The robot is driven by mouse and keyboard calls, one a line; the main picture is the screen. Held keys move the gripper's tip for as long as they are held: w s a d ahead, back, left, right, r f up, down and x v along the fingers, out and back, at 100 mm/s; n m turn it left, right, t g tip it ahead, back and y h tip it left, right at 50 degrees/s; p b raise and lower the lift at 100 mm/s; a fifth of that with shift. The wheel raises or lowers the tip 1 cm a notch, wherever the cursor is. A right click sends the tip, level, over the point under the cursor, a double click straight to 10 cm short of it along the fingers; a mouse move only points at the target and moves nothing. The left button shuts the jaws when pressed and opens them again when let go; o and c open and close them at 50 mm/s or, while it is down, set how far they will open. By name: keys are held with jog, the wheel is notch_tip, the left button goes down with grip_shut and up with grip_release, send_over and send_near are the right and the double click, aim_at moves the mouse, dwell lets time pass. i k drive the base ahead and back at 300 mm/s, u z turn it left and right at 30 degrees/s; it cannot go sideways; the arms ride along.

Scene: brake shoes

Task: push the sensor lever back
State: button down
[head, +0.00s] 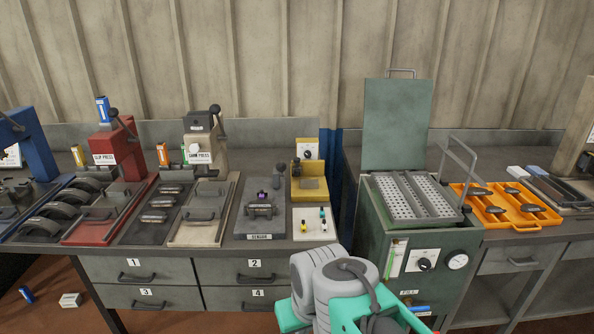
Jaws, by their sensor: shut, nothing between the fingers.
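The sensor station is a dark grey plate (250,223) labelled SENSOR at its front edge, on the bench in the middle of the head view. A lever with a dark round knob (281,168) stands upright at its back right. A small dark sensor part (263,197) with a purple spot sits mid-plate, above a dark handle-like piece (260,211). It is too small to tell how far the lever is tilted. My arm's grey and teal links show at the bottom centre, in front of the bench. My gripper's fingers are not in view.
A yellow fixture (312,189) and a white tray (315,229) with small parts stand right of the sensor. The beige cam press (203,155) and red clip press (122,150) are to its left. A green washer cabinet (410,235) with an open lid stands right.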

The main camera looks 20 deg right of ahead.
aim_at(281, 167)
jog(key=u, duration=0.4)
jog(key=i, duration=0.95)
jog(key=u, duration=0.15)
